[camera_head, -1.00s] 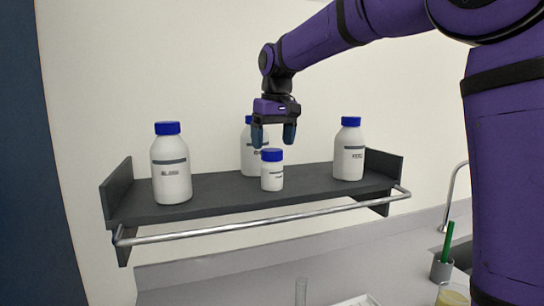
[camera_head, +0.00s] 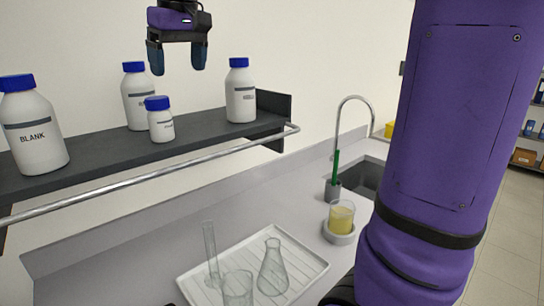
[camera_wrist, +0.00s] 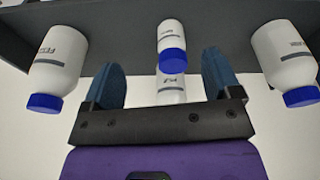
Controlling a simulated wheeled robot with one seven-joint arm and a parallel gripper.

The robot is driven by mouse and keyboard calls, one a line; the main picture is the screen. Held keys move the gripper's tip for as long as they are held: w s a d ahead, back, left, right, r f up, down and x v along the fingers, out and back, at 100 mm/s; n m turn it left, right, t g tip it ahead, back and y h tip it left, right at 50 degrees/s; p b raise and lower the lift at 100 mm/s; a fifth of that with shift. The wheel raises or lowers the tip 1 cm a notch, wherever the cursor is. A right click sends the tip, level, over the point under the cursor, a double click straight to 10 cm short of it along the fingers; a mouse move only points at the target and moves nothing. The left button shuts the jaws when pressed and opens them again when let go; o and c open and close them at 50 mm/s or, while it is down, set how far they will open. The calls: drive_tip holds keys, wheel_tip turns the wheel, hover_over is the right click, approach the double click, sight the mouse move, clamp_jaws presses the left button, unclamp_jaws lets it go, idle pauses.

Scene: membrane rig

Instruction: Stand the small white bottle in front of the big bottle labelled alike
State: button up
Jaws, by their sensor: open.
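The small white bottle (camera_head: 160,125) with a blue cap stands upright on the dark shelf (camera_head: 95,158), in front of the middle big bottle (camera_head: 134,103). The left big bottle (camera_head: 38,138) reads BLANK. The right big bottle (camera_head: 240,99) stands near the shelf's right end. The middle, right and small labels are too small to read surely in the head view. My gripper (camera_head: 178,66) is open and empty, above the small bottle and apart from it. In the wrist view the small bottle (camera_wrist: 171,36) shows between the fingers, beyond their tips, partly covering the middle big bottle (camera_wrist: 170,90).
A metal rail (camera_head: 150,170) runs along the shelf's front. Below, a white tray (camera_head: 300,252) holds glassware. A beaker of yellow liquid (camera_head: 342,217) stands on a round grey base, near a grey cup (camera_head: 333,190) with a green item. A sink (camera_head: 367,176) lies behind.

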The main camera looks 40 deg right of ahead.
drive_tip(key=s+d+f+m+t, duration=0.1)
drive_tip(key=s+d+f, duration=0.1)
drive_tip(key=s+f, duration=0.5)
drive_tip(key=s+d+f+t, duration=0.2)
drive_tip(key=s+f, duration=0.5)
drive_tip(key=s, duration=0.9)
drive_tip(key=shift+d+f+m, duration=0.3)
drive_tip(key=shift+f+m, duration=0.05)
drive_tip(key=shift+m, duration=0.05)
drive_tip(key=shift+s, duration=0.15)
